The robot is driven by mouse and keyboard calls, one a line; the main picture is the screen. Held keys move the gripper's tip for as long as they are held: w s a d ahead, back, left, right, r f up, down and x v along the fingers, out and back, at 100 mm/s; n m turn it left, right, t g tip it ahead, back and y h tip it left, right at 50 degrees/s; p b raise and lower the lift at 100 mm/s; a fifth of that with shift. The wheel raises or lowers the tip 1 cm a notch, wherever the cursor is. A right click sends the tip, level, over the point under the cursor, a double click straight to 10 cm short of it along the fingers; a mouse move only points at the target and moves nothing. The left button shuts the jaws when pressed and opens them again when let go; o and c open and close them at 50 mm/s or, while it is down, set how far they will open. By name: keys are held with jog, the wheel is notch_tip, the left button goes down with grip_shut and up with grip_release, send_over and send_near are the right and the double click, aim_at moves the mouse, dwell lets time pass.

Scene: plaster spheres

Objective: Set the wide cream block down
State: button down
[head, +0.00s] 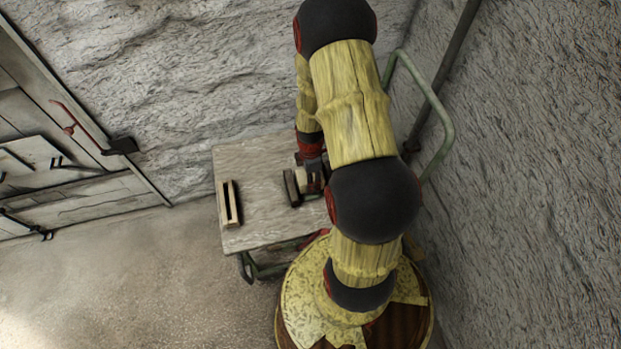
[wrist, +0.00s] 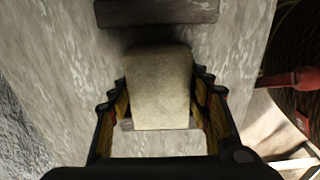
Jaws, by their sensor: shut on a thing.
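The wide cream block (wrist: 160,95) sits between the two fingers of my gripper (wrist: 162,82) in the wrist view, with a finger on each side. My gripper is shut on it. In the head view my gripper (head: 313,178) is over the right part of the cart top, and only a small part of the cream block (head: 301,179) shows beside it. A dark shadow lies along the block's far edge. I cannot tell whether its underside touches the surface.
The grey cart top (head: 255,165) is the surface here. A dark block (head: 291,188) lies close to my gripper; a dark bar (wrist: 155,12) shows in the wrist view. A pale-and-dark piece (head: 230,204) lies near the left edge. The cart top between them is clear.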

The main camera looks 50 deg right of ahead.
jog(key=shift+f+b, duration=0.45)
jog(key=shift+f, duration=0.2)
dwell(0.4)
jog(key=c, duration=0.9)
grip_release()
jog(key=shift+o, duration=0.5)
jog(key=shift+r+p, duration=1.65)
jog(key=shift+r, duration=0.35)
